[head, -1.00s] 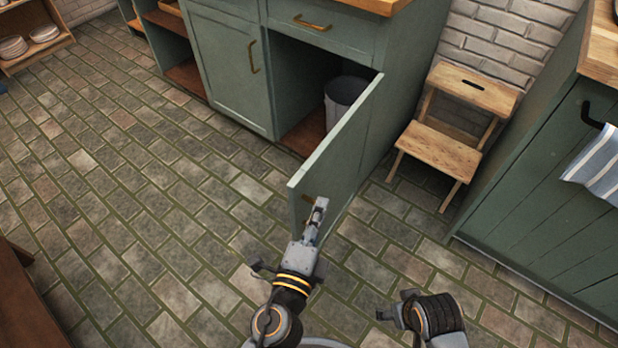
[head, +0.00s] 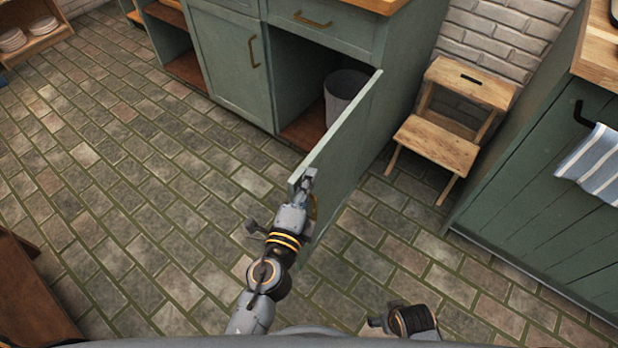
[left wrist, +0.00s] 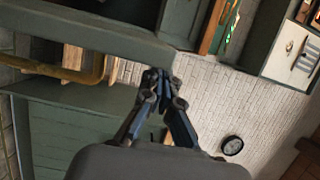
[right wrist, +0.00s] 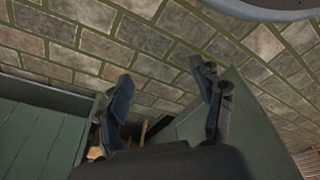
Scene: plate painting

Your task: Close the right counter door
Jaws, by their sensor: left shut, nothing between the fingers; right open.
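The right counter door (head: 345,150) is a green panel standing wide open, swung out from the counter toward me. Its brass handle (left wrist: 75,72) shows at the left of the left wrist view, to the left of the fingers. In the head view the handle is mostly hidden behind my left gripper. My left gripper (head: 308,176) is shut and empty, at the door's free edge near its top; I cannot tell whether it touches. My right gripper (head: 375,322) is low and near my base, apart from the door. Its fingers (right wrist: 165,88) are spread open and empty.
The opened cupboard holds a grey bin (head: 342,92). The left counter door (head: 228,65) is closed. A wooden step stool (head: 437,145) stands right of the counter. A green cabinet (head: 535,190) with a striped towel (head: 598,165) is at the right.

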